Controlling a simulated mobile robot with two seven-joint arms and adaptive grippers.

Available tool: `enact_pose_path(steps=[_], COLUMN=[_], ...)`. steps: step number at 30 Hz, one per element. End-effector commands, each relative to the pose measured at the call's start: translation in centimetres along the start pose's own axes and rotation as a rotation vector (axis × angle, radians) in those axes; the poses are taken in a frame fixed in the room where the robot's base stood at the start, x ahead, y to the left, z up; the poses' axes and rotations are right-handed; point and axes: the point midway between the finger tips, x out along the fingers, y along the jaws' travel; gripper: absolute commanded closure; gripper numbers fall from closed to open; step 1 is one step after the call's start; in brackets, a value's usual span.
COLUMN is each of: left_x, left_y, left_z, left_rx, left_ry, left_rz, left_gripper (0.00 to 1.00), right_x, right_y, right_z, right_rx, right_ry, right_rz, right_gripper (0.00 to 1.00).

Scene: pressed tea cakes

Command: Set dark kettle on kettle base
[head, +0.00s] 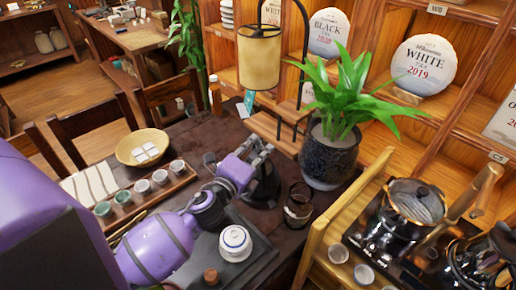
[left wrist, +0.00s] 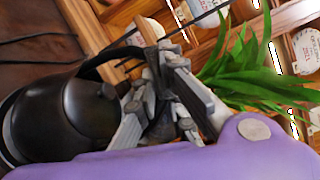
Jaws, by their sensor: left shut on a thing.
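The dark kettle (head: 264,188) is near the middle of the dark table, partly hidden behind my left gripper (head: 252,152). The left wrist view shows its round black body and lid (left wrist: 62,120) at the left. Its curved handle rises to my left gripper (left wrist: 165,95), whose fingers are shut on it. I cannot tell whether the kettle's bottom touches anything. I cannot make out the kettle base; it may be hidden by the kettle or my arm. My right gripper is not in view.
A dark glass (head: 298,205) and a potted plant (head: 330,158) stand close right of the kettle. A lidded white bowl (head: 235,243) sits in front on a dark tray (head: 262,252). A lamp (head: 260,58) rises behind. Several cups (head: 142,187) line a wooden tray at left.

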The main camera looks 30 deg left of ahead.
Motion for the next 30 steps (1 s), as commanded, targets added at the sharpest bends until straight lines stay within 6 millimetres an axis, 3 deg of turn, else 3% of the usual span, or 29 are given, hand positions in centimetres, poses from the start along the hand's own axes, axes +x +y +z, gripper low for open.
enact_pose_path(steps=[22, 23, 24, 30], left_x=[-0.24, -0.24, -0.24, -0.23], left_y=[-0.20, -0.21, -0.23, -0.23], left_z=[-0.01, 0.00, 0.00, 0.02], left_rx=[0.001, 0.001, 0.001, 0.002], left_ry=[-0.001, -0.001, -0.001, -0.001], left_rz=[-0.003, -0.003, -0.004, -0.004], left_gripper=[1.00, 0.87, 0.83, 0.83], right_x=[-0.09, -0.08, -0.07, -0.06], right_y=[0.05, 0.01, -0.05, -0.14], right_z=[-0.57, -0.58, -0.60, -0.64], right_rx=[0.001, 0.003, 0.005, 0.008], right_ry=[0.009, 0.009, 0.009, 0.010], right_rz=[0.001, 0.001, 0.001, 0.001], right_gripper=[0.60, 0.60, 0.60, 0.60])
